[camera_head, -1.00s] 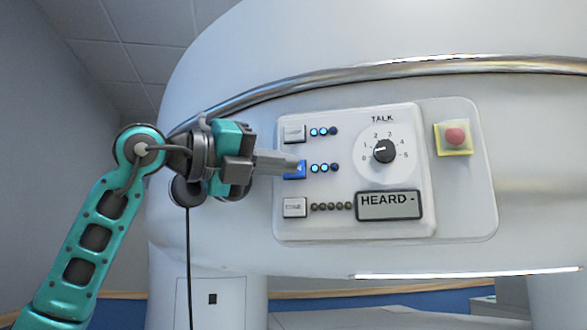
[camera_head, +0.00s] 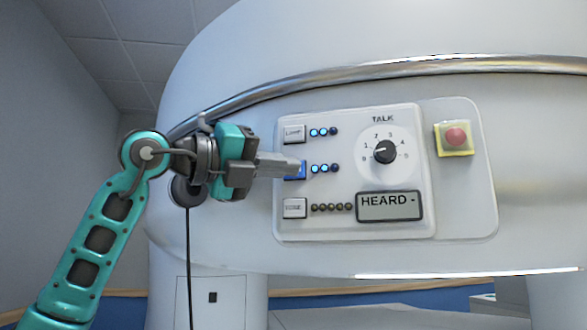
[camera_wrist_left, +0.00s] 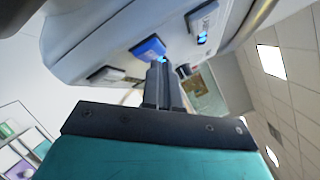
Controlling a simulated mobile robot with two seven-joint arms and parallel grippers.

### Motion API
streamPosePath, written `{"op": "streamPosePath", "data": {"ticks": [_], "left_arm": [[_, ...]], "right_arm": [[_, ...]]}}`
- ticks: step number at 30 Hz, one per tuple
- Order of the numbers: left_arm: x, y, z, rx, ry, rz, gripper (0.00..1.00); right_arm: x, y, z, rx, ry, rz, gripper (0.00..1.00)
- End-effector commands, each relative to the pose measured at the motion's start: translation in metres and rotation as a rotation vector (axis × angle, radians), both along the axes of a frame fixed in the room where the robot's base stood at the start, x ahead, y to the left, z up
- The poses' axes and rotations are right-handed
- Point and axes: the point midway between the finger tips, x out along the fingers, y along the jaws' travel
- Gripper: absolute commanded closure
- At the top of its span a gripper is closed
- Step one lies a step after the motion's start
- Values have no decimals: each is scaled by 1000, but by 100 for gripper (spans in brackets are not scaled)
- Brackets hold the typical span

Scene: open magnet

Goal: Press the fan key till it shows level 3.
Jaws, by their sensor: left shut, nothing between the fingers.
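A blue key (camera_head: 294,175) sits in the middle of the left column of the control panel (camera_head: 352,222). Its label is mostly hidden by my gripper, so I cannot read it as the fan key. Beside it is a row of three lights (camera_head: 324,169), the left two lit and the right one dark. My left gripper (camera_head: 302,167) is shut and empty, its fingertips at the blue key, partly covering it. The left wrist view shows the blue key (camera_wrist_left: 149,48) just beyond the closed fingertips (camera_wrist_left: 160,66); I cannot tell whether they touch. My right gripper is not in view.
A white key labelled LAMP (camera_head: 294,133) is above, with two lights lit. Another white key (camera_head: 295,208) is below, beside several dark lights. A TALK dial (camera_head: 385,152), a HEARD display (camera_head: 389,206) and a red button (camera_head: 456,137) lie to the right. A metal rail (camera_head: 400,68) runs above.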

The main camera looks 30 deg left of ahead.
Motion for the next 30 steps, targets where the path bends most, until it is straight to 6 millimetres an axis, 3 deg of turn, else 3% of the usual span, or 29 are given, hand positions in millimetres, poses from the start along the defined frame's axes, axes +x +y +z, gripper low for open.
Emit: {"op": "streamPosePath", "data": {"ticks": [30], "left_arm": [[9,2,0,0,1,1,100]], "right_arm": [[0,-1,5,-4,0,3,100]]}}
